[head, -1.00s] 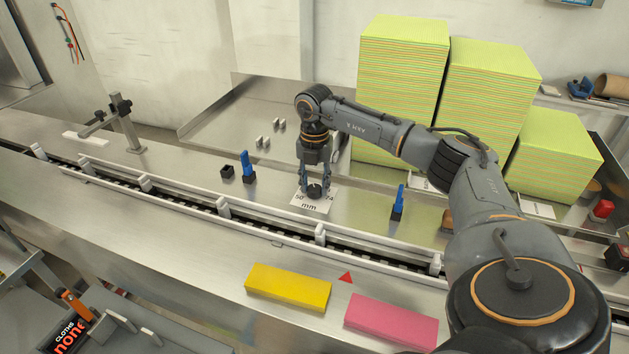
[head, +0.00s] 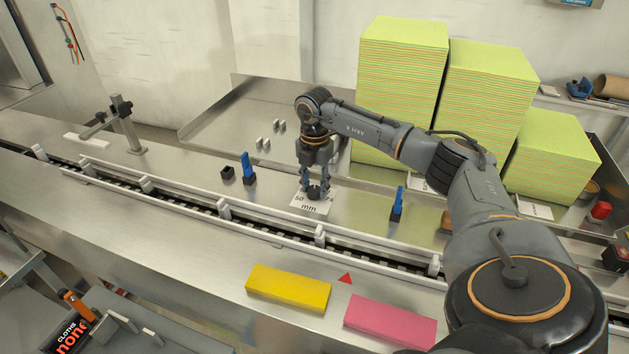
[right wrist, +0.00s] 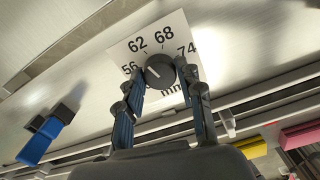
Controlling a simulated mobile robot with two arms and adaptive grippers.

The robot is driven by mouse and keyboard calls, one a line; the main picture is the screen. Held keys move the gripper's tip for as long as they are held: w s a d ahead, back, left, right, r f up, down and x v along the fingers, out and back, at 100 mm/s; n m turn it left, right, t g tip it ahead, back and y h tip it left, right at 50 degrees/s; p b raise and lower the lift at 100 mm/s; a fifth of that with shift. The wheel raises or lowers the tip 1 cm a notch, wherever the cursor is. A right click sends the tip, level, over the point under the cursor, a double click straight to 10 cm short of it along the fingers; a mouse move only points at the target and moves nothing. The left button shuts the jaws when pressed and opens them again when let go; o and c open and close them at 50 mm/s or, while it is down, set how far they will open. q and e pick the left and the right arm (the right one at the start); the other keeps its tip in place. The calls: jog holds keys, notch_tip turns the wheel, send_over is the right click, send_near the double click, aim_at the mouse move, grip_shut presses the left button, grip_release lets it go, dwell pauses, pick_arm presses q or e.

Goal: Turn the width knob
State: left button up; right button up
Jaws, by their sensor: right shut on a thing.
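The width knob (head: 315,193) is a small dark round dial on a white card (head: 312,207) marked in mm, on the steel deck behind the conveyor. My right gripper (head: 317,186) comes down over it from above, with its fingers shut on the knob's sides. In the right wrist view the knob (right wrist: 160,71) sits between the fingertips of my right gripper (right wrist: 162,84). The numbers 56, 62, 68 and 74 show around it. The knob's pale mark lies on its left side, toward the 56; the exact reading is hard to tell. My left gripper is not in view.
Blue upright clamps (head: 247,168) and (head: 398,203) stand on either side of the knob. The rail-edged conveyor (head: 190,198) runs in front. A yellow block (head: 288,288) and a pink block (head: 390,321) lie nearer. Tall yellow-green cloth stacks (head: 400,90) stand behind my right arm.

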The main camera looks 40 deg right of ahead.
aim_at(315, 188)
jog(key=o, duration=1.2)
jog(key=shift+d, duration=0.1)
notch_tip(315, 188, up, 12)
jog(key=shift+r, duration=0.1)
